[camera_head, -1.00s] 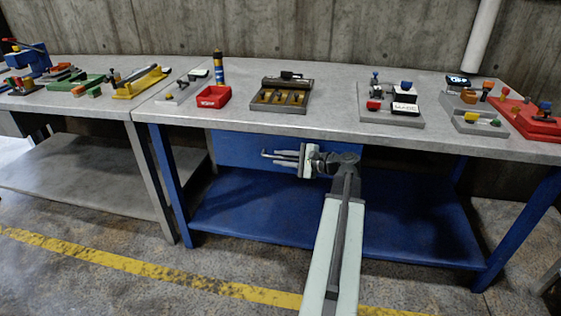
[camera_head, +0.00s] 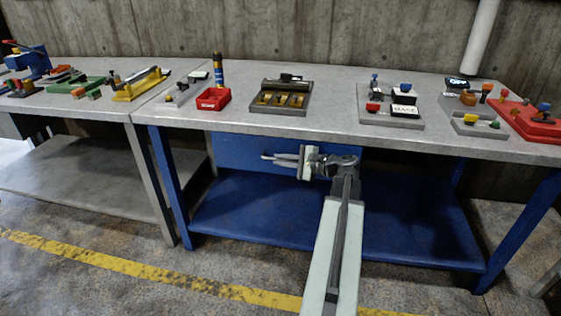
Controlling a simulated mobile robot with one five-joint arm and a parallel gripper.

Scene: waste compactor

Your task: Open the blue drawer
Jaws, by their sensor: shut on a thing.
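The blue drawer (camera_head: 232,150) sits under the grey tabletop of the middle workbench, on its left half. Its front is flush below the table edge and no gap shows. My gripper (camera_head: 279,158) reaches in from the right, in front of the drawer face, with its fingers pointing left. The fingers are close together, shut on the drawer's light metal handle (camera_head: 267,156), whose left end shows past the fingertips. My wrist and arm hide the right part of the drawer front.
The blue lower shelf (camera_head: 235,215) and blue table legs (camera_head: 167,185) frame the space below. Above, the tabletop holds a red bin (camera_head: 213,99), a dark tray (camera_head: 281,97) and several small fixtures. The floor in front is clear.

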